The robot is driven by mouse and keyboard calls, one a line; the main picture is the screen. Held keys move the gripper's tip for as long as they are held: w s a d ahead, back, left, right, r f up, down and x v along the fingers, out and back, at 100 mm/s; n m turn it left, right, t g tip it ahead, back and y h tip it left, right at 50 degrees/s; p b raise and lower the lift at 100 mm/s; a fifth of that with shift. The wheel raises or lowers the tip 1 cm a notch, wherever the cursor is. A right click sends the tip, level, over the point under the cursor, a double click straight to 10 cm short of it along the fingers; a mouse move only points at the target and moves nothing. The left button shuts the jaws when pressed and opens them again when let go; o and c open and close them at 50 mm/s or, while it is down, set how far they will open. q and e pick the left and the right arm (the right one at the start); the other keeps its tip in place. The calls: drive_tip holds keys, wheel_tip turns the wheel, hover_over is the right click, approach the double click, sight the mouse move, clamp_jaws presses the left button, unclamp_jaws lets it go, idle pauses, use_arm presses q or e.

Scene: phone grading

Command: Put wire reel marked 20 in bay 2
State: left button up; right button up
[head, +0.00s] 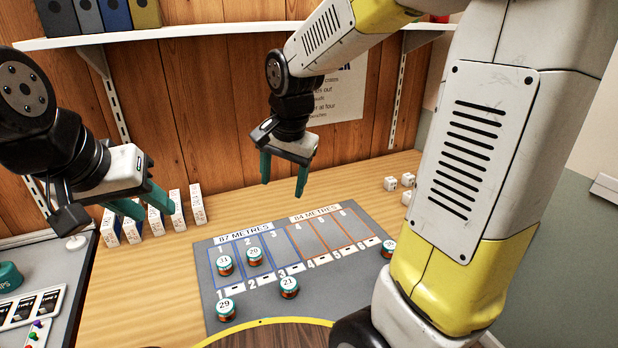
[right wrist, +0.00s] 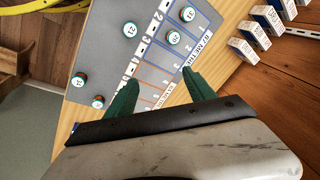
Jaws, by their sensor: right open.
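The wire reel marked 20 (head: 254,257) stands upright in bay 2 of the blue-outlined "87 METRES" block on the grey mat (head: 330,285). It also shows in the right wrist view (right wrist: 173,37). The reel marked 31 (head: 225,266) stands beside it in bay 1. My right gripper (head: 283,180) is open and empty, raised above the far side of the mat, apart from the reels. Its fingers frame the mat in the right wrist view (right wrist: 160,92). My left gripper (head: 150,212) is open and empty at the left, near white boxes.
Reels marked 21 (head: 289,287) and 29 (head: 226,309) stand on the mat's near part. White boxes (head: 197,205) stand along the back left. Small white cubes (head: 391,183) lie back right. Orange-outlined bays look empty.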

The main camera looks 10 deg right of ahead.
drive_tip(key=s+d+r+n+t, duration=0.1)
drive_tip(key=s+d+r+n, duration=0.1)
drive_tip(key=s, duration=0.2)
drive_tip(key=s+d+r+n+t, duration=0.1)
drive_tip(key=s+r+n, duration=0.1)
drive_tip(key=s, duration=0.3)
drive_tip(key=s+d+r+n+t+y, duration=0.1)
drive_tip(key=s+d+r+n, duration=0.1)
drive_tip(key=s+n, duration=0.1)
drive_tip(key=shift+s+d+r, duration=0.3)
drive_tip(key=shift+s+d, duration=0.05)
drive_tip(key=shift+s, duration=0.5)
drive_tip(key=shift+d, duration=0.1)
